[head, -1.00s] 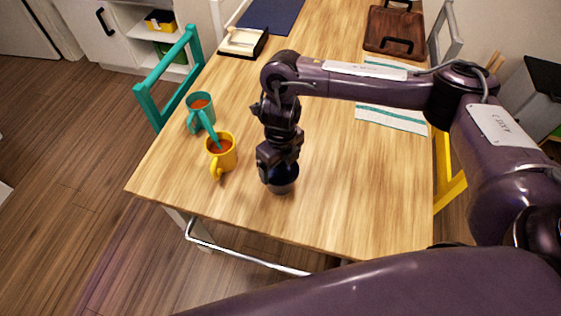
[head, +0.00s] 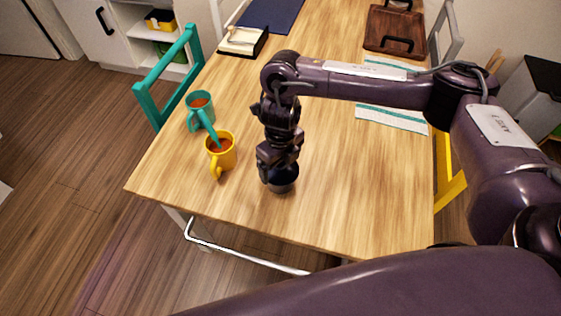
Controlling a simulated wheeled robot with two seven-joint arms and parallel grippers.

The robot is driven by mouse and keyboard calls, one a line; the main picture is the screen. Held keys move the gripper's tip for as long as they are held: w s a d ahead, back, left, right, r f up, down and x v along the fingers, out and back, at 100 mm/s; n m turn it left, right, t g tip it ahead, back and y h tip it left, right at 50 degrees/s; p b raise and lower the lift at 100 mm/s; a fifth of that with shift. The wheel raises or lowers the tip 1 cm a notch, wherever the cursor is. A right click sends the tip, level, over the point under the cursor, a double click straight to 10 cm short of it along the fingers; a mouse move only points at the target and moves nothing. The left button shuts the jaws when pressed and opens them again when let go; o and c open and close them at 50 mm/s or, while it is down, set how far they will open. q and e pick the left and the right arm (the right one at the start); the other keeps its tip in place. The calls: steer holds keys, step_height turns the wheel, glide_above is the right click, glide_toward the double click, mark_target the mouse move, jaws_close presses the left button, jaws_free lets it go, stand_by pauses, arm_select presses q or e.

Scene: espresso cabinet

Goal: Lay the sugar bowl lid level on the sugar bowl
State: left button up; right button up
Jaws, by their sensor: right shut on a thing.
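The sugar bowl (head: 283,187) is a small, dark, round vessel standing near the front edge of the wooden table. My right gripper (head: 279,177) points down directly over it, and its fingers are shut. The gripper covers most of the bowl's top. The lid is hidden or too dark to tell apart from the fingers and bowl, so I cannot tell whether it sits level. My left gripper is not in view.
A yellow mug (head: 221,155) and a teal mug (head: 200,108) stand left of the bowl, with a teal utensil between them. A striped cloth (head: 393,117) and a brown tray (head: 384,28) lie farther back. The table (head: 350,190) right of the bowl is bare.

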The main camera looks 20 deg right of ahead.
steer(key=o, duration=0.8)
steer(key=shift+c, duration=0.2)
steer(key=shift+r+p, duration=3.4)
steer(key=shift+r, duration=0.1)
